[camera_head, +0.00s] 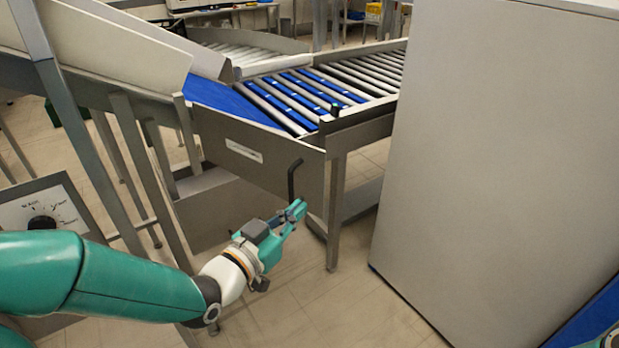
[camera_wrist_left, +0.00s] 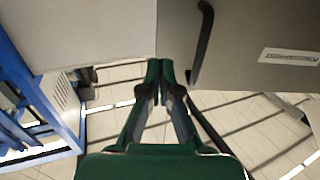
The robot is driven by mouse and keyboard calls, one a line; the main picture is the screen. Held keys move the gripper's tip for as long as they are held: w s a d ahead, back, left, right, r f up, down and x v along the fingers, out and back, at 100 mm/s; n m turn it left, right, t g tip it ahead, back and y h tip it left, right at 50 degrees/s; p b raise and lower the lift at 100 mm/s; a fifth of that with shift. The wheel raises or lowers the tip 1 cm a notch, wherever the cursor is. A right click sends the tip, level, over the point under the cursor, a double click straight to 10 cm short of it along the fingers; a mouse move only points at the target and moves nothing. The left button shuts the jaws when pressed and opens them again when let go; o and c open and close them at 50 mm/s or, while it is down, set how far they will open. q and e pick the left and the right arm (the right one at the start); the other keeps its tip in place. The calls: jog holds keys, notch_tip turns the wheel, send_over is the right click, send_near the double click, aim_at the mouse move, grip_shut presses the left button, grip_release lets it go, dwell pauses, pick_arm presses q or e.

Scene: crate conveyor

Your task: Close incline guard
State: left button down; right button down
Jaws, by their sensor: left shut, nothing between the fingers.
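The incline guard, a flat grey metal panel (camera_head: 235,160) with a white label, stands along the near side of the blue incline belt (camera_head: 225,100). Its black bent handle (camera_head: 292,180) is at the panel's right end. My left gripper (camera_head: 300,207) is shut and empty, just below the handle in the head view. In the left wrist view the gripper's fingertips (camera_wrist_left: 160,66) are together, left of the handle (camera_wrist_left: 203,45) and apart from it in the picture. The labelled panel (camera_wrist_left: 265,30) fills the upper right there.
A tall grey cabinet (camera_head: 500,150) stands close on the right. The roller conveyor (camera_head: 310,90) lies behind the panel, on metal legs (camera_head: 336,215). A control box with a black knob (camera_head: 42,222) is at the left. Tiled floor (camera_head: 320,300) is open below the gripper.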

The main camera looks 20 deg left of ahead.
aim_at(321, 188)
pick_arm(q)
jog(key=p+x, duration=0.1)
jog(key=x, duration=0.5)
jog(key=shift+p, duration=0.3)
